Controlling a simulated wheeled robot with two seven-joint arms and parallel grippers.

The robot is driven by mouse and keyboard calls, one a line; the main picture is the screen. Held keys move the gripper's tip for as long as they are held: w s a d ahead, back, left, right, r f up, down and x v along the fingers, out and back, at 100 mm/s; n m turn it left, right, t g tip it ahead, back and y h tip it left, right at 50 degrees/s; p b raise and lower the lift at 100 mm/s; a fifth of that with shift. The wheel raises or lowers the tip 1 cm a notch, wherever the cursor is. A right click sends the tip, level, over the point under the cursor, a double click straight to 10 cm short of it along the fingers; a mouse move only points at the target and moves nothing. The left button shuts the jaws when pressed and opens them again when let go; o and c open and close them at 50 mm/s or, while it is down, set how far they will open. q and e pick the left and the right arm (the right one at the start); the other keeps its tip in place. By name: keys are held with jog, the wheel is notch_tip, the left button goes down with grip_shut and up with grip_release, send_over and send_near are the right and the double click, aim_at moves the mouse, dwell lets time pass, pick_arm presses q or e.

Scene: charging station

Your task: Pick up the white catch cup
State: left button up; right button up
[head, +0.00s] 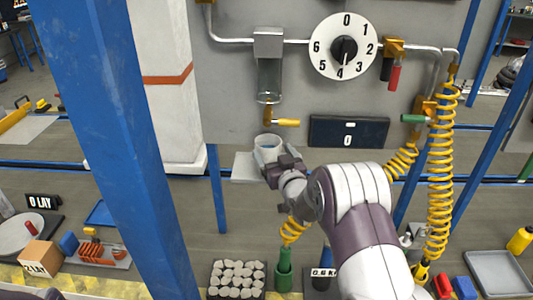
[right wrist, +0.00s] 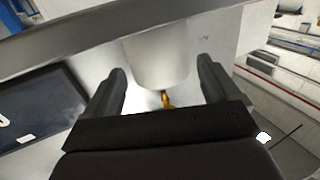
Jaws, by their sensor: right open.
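The white catch cup (head: 267,143) stands on a small pale shelf (head: 243,168) below the yellow-handled tap (head: 284,122) in the head view. My right gripper (head: 283,162) is at the cup's near side and hides its lower front. In the right wrist view the cup (right wrist: 158,62) is between the two spread fingers of my right gripper (right wrist: 161,80), with a gap on each side. The gripper is open. My left gripper is not in view.
A glass-fronted dispenser (head: 269,80) hangs above the tap. A dark display (head: 347,132) reading 0 is right of the cup. A blue post (head: 115,130) stands at left, and a coiled yellow hose (head: 440,170) hangs at right.

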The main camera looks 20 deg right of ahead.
aim_at(264, 140)
jog(key=w, duration=0.4)
jog(key=shift+w+d+f+p, duration=0.1)
jog(key=shift+w+d+p, duration=0.1)
jog(key=shift+p, duration=0.15)
jog(key=shift+w+f, duration=0.1)
jog(key=shift+w, duration=0.25)
jog(key=c, duration=0.7)
